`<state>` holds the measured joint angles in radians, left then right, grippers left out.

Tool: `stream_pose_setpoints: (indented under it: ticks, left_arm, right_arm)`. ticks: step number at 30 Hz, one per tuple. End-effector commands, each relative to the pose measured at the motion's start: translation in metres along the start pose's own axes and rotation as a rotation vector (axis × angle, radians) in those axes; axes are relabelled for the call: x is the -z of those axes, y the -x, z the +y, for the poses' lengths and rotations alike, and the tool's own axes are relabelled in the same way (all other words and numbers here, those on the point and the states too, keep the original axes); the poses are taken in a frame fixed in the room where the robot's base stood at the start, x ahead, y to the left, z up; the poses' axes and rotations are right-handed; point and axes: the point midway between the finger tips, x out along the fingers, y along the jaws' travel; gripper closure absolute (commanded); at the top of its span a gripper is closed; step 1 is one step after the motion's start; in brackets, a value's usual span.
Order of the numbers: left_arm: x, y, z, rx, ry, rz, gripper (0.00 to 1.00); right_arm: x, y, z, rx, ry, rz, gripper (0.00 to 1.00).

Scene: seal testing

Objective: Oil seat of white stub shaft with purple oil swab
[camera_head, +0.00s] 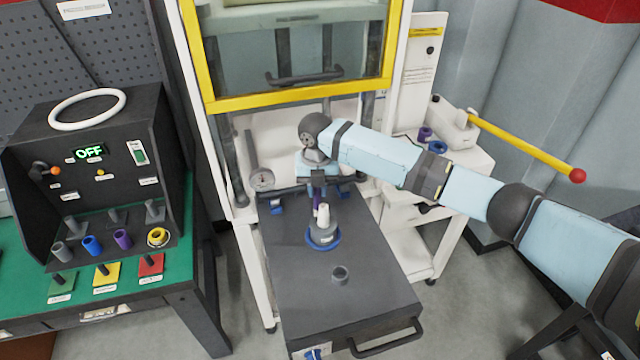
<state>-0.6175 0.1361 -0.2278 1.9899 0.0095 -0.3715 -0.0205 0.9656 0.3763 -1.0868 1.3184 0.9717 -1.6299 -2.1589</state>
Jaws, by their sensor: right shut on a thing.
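The white stub shaft (324,213) stands upright on a grey base with a blue ring (322,245) around its foot, on the dark drawer top. My right gripper (318,187) points down just behind the shaft. It is shut on a narrow purple thing (316,207), which looks like the purple oil swab. The swab's lower end is beside the shaft on its left; I cannot tell whether it touches the shaft. My left gripper is not in view.
A black panel (95,180) is at left; a yellow lever (525,145) with a red knob is at right.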

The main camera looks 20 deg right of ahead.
Motion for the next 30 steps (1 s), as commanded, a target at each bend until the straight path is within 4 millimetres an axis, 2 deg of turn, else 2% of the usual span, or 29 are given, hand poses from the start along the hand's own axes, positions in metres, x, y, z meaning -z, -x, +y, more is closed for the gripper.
stream_pose_setpoints:
  ticks: [30]
  left_arm:
    - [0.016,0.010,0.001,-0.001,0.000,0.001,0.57]
  right_arm:
    - [0.017,0.000,0.011,0.000,0.000,0.000,1.00]
